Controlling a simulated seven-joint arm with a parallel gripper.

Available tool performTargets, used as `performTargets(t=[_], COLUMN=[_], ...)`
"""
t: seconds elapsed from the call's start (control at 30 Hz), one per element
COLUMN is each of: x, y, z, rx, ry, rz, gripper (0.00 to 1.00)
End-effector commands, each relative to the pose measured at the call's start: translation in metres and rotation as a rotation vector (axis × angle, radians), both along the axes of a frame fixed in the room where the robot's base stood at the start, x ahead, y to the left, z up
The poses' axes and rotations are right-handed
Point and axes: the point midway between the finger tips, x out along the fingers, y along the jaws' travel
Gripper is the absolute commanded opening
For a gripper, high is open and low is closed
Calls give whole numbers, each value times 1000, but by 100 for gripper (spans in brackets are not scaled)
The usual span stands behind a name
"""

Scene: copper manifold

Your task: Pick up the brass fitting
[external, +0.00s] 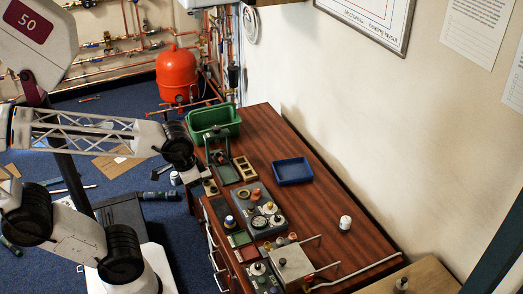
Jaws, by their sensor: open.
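My gripper (207,185) is low over the left edge of the brown wooden bench, below the black wrist joint at the end of my white lattice arm. It is open; its fingertips are small and partly hidden. I cannot single out the brass fitting with certainty. Small brass-coloured parts (293,237) sit at the front of the bench near a grey metal box. A tan slotted holder (244,168) stands just right of my gripper. Whether anything lies between the fingers is too small to tell.
A green bin (213,117) stands at the bench's far end. A blue tray (292,171) lies right of the middle. A grey panel with gauges (261,210) and a grey metal box (292,262) are nearer. A white cylinder (345,223) stands right, with bare wood around it.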

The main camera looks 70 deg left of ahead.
Motion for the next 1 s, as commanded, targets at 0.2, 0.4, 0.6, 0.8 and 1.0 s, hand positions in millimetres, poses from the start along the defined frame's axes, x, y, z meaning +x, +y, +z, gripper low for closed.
performTargets(t=[0.2, 0.4, 0.6, 0.8, 1.0], x=[0, 0, 0, 4, 22], y=[0, 0, 0, 0, -1], z=[0, 0, 0, -2, -12], rx=[0, 0, 0, 3, 19], ry=[0, 0, 0, 3, 18], rz=[0, 0, 0, -12, -81], gripper=[54, 46, 46, 46, 46])
